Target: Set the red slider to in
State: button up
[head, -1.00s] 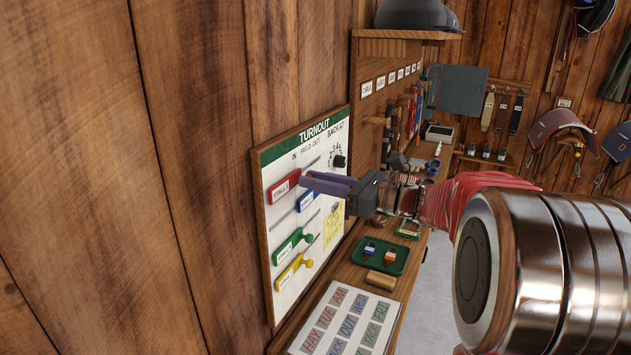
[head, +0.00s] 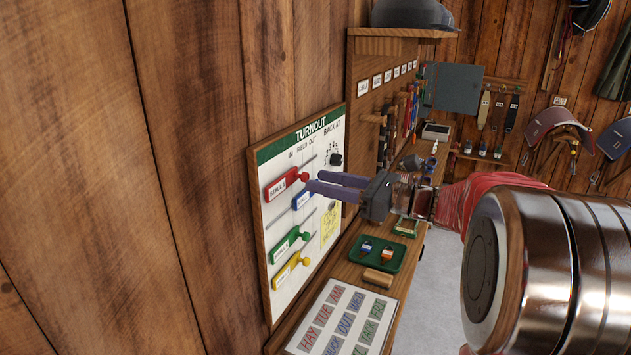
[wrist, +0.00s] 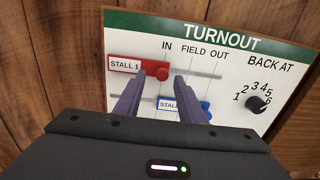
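The red slider (head: 287,185) is a red tag labelled STALL 1 with a round knob, on the top rail of the white TURNOUT board (head: 331,133). In the wrist view the red slider (wrist: 138,66) sits at the rail's left end, its knob roughly under the IN heading. The rail to its right is bare. My gripper (head: 313,180) is open and empty, pointing at the board. In the wrist view my gripper's fingertips (wrist: 160,76) appear on either side of the knob; in the head view they look just off it.
A blue slider (wrist: 181,106) lies just below, partly hidden by a finger. Green (head: 289,243) and yellow (head: 290,269) sliders are lower on the board. A black dial (wrist: 257,104) is at the right. A green tray (head: 378,252) sits on the bench below.

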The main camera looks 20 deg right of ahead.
jog(key=v, duration=1)
jog(key=shift+s+d, duration=0.15)
jog(key=s+a+f+n+g+h, duration=0.35)
jog(key=s+f+n, duration=0.2)
jog(key=f, duration=0.35)
jog(key=s+a+f+n+g+h, duration=0.2)
jog(key=s+f+n+g+h, duration=0.25)
jog(key=f, duration=0.45)
jog(key=s+a+f+n+g+h, duration=0.15)
jog(key=s+a+n+h, duration=0.25)
jog(key=s+n, duration=0.6)
jog(key=a+r+n+t, duration=0.2)
jog(key=a+r+n, duration=0.2)
jog(key=a+n, duration=0.2)
jog(key=shift+s+a+n+h, duration=0.35)
jog(key=shift+n+h, duration=0.05)
jog(key=shift+n, duration=0.1)
